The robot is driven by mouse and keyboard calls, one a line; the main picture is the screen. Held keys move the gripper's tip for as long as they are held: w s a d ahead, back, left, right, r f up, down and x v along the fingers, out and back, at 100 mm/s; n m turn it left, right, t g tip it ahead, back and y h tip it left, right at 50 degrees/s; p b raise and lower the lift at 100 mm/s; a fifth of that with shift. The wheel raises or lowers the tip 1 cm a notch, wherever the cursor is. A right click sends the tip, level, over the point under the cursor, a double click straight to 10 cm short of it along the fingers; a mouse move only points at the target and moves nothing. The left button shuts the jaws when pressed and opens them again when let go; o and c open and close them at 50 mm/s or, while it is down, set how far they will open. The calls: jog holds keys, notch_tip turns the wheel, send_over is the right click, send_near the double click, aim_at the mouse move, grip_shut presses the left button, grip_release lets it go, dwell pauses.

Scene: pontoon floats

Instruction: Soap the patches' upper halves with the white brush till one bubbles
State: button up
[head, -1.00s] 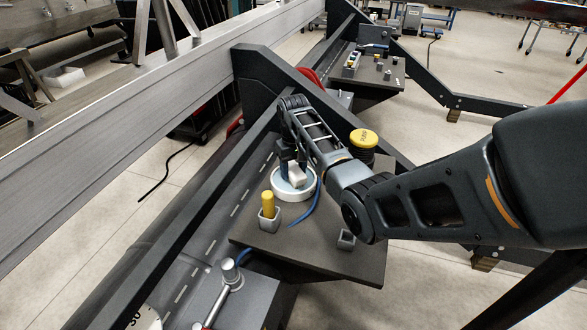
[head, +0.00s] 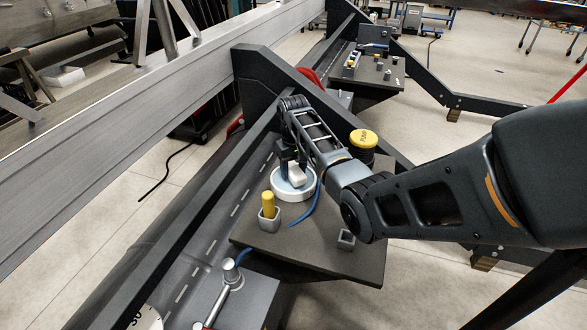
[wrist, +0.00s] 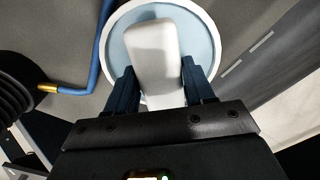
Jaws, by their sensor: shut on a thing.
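The white brush (wrist: 156,55) is between the two fingers of my gripper (wrist: 160,88) in the wrist view, and the gripper is shut on it. The brush is over a round white dish (wrist: 118,22) with a pale blue inside. In the head view the brush (head: 297,174) and my gripper (head: 290,158) are low at the dish (head: 290,197) on the dark shelf. I cannot tell whether the brush's lower end touches the dish or liquid in it. I cannot make out the patches or any bubbles in these views.
Another grey holder (head: 346,239) looks empty. A blue hose (head: 306,210) crosses the shelf (head: 300,252).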

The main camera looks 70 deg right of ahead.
aim_at(293, 168)
dwell(0.6)
notch_tip(293, 168, up, 5)
jog(key=p, duration=0.5)
jog(key=shift+r+p, duration=0.3)
jog(key=shift+r, duration=0.7)
